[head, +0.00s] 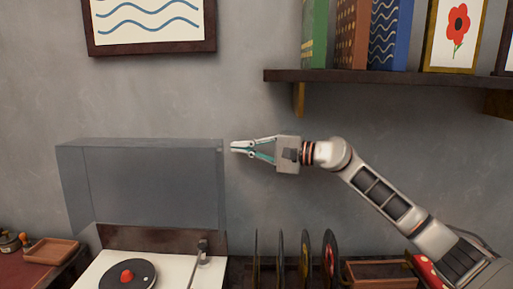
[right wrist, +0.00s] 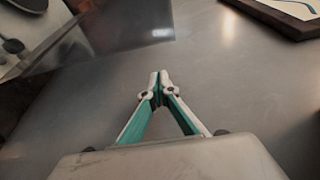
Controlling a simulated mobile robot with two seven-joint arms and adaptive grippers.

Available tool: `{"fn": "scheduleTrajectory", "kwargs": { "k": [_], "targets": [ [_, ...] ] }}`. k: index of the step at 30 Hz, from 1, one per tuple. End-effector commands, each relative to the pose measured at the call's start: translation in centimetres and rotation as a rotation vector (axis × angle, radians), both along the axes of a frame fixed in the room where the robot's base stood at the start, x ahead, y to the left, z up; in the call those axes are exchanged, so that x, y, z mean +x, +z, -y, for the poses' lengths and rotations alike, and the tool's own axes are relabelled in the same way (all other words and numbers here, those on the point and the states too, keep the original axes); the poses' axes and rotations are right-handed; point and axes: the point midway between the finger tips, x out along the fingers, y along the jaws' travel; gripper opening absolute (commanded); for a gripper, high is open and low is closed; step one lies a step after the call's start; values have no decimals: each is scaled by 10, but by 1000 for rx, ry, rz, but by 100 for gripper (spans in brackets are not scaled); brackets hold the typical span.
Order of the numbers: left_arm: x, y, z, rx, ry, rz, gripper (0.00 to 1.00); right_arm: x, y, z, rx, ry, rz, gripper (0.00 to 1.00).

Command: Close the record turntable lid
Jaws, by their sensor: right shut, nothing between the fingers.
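The record turntable (head: 188,272) stands at the bottom of the head view, with a white deck and a dark platter with a red centre. Its clear grey lid (head: 150,185) stands raised at the back, upright before the wall. My right gripper (head: 233,147) is shut and empty, its tips just right of the lid's upper right corner, apart from it in the picture. In the right wrist view the shut fingertips (right wrist: 160,80) point away from me, and the lid (right wrist: 130,25) shows at the upper left. My left gripper is not in view.
Several records (head: 305,260) stand upright in a rack right of the turntable. A wooden shelf (head: 400,76) with books and a flower picture hangs above my right arm. A framed wave picture (head: 150,22) hangs above the lid. A small wooden tray (head: 52,251) lies at the left.

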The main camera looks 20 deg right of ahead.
Motion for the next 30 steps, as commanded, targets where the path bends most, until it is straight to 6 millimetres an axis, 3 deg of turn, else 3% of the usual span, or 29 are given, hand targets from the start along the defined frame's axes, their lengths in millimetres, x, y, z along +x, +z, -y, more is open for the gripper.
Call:
{"fn": "scheduleTrajectory", "kwargs": {
  "k": [4,15,30],
  "targets": [
    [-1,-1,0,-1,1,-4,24,15,1,-18,2,1,1,0],
    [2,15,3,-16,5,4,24,-21,4,-29,1,0,1,0],
    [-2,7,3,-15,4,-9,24,-23,2,-30,1,0,2,0]
  ]
}}
